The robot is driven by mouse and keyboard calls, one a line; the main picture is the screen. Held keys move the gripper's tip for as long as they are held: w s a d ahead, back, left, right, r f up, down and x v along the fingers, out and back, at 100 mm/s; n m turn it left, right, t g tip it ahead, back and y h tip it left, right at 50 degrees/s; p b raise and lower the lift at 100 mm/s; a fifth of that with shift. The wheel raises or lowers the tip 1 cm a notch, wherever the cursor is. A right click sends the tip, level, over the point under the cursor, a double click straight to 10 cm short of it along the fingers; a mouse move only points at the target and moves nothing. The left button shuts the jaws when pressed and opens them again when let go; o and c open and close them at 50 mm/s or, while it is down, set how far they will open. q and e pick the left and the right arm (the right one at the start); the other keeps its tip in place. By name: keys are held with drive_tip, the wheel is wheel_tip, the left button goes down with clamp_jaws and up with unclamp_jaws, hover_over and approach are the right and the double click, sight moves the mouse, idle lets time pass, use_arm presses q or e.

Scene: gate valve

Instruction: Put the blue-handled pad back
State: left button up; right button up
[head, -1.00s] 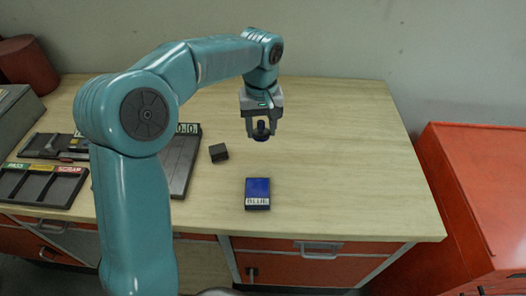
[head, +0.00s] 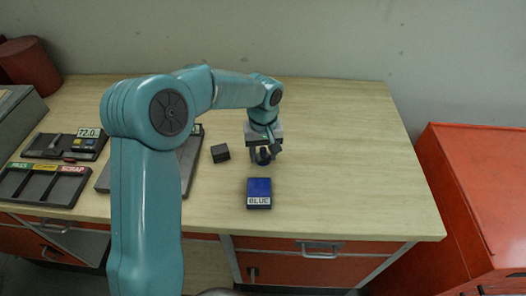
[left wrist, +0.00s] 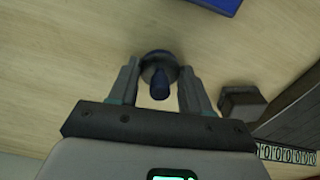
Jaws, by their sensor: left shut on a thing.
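My left gripper (head: 263,158) is shut on the blue-handled pad (head: 263,157), low over the table behind the blue box. In the left wrist view the pad (left wrist: 158,70) shows a dark round base and a dark blue handle between the two fingers. I cannot tell whether its base touches the table. The blue box (head: 259,188), labelled BLUE, lies in front of the gripper, apart from it. Its edge also shows at the top of the left wrist view (left wrist: 222,3). My right gripper is not in view.
A small dark block (head: 220,153) sits left of the gripper. Farther left are a grey slab (head: 190,165), a sorting tray (head: 38,187) with coloured labels and a tray with a 72.0 display (head: 88,133). The table's right side is clear. A red cabinet (head: 480,190) stands beyond.

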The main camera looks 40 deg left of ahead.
sight(263, 148)
use_arm(q)
drive_tip(key=o, duration=0.9)
drive_tip(key=shift+w+f, duration=0.1)
drive_tip(key=shift+f, duration=0.05)
drive_tip(key=shift+r+p, duration=0.3)
drive_tip(key=shift+r, duration=0.15)
wheel_tip(263, 148, up, 12)
drive_tip(key=shift+f, duration=0.15)
drive_tip(key=shift+f, duration=0.1)
